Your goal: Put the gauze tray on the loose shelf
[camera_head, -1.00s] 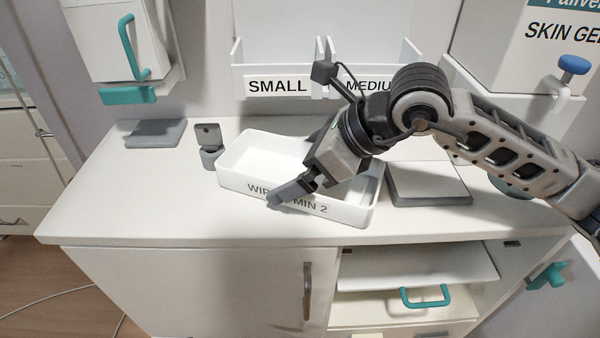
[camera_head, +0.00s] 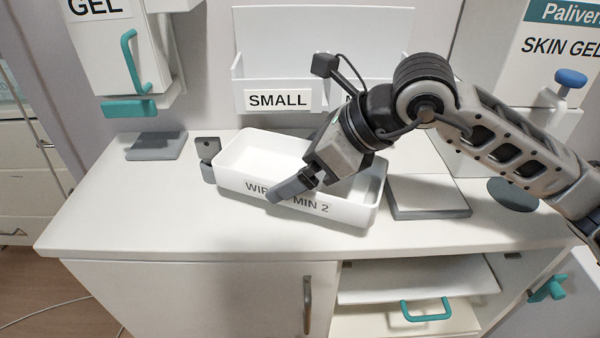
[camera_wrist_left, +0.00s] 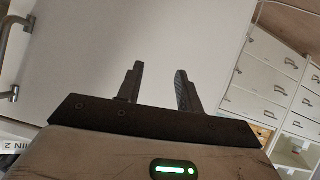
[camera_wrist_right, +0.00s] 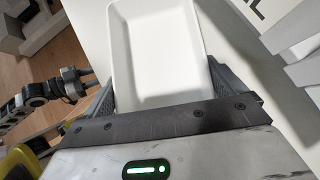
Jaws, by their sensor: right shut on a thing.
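A white open tray (camera_head: 235,188) is at the worktop, its front label partly covered; I read "WIP" and "MIN 2", not gauze. My right gripper (camera_head: 290,188) is shut on it at its front wall. In the right wrist view the empty-looking white tray (camera_wrist_right: 160,50) lies between the fingers (camera_wrist_right: 168,92). I cannot tell whether its base touches the worktop. A white shelf board (camera_head: 415,280) shows in the open compartment below the worktop; I cannot tell whether it is loose. My left gripper (camera_wrist_left: 160,78) is open and empty, facing a pale surface.
A grey pad (camera_head: 156,146) and a small grey holder (camera_head: 208,168) are left of the tray. A white-topped grey pad (camera_head: 428,196) is right of it. A bin labelled SMALL (camera_head: 277,100) stands behind. A teal handle (camera_head: 426,310) is below the board. The worktop's front left is bare.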

